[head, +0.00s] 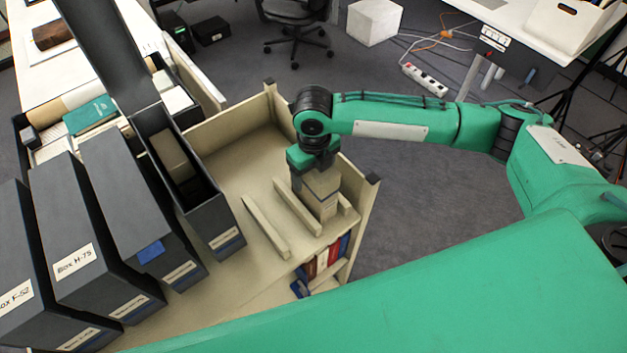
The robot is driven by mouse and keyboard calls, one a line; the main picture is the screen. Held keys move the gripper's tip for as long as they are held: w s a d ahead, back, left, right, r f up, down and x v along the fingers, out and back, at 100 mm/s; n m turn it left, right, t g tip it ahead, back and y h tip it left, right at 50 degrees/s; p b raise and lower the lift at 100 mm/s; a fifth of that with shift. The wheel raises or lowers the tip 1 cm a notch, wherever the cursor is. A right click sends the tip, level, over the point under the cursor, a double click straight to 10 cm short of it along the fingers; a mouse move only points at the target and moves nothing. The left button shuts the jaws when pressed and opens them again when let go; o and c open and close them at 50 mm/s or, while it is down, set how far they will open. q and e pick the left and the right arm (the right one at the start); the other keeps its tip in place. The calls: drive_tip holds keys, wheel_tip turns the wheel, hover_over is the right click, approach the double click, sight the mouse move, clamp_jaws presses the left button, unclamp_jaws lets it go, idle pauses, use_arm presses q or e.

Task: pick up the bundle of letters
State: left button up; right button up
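A tan bundle of letters (323,196) with a dark band stands upright on the cart top, among low wooden slats. My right gripper (317,177) points straight down at its upper end. One finger shows along the bundle's left side. The far finger is hidden, so I cannot tell whether the gripper is closed on the bundle. My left gripper is not in view.
An open dark box (215,215) with tan contents stands left of the slats. Several closed archival boxes (95,245) line the left. A raised cart wall (235,115) runs behind. Books (322,262) sit on a lower shelf. Bare cart top lies between open box and slats.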

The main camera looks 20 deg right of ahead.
clamp_jaws()
idle(0.3)
drive_tip(key=shift+r, duration=0.2)
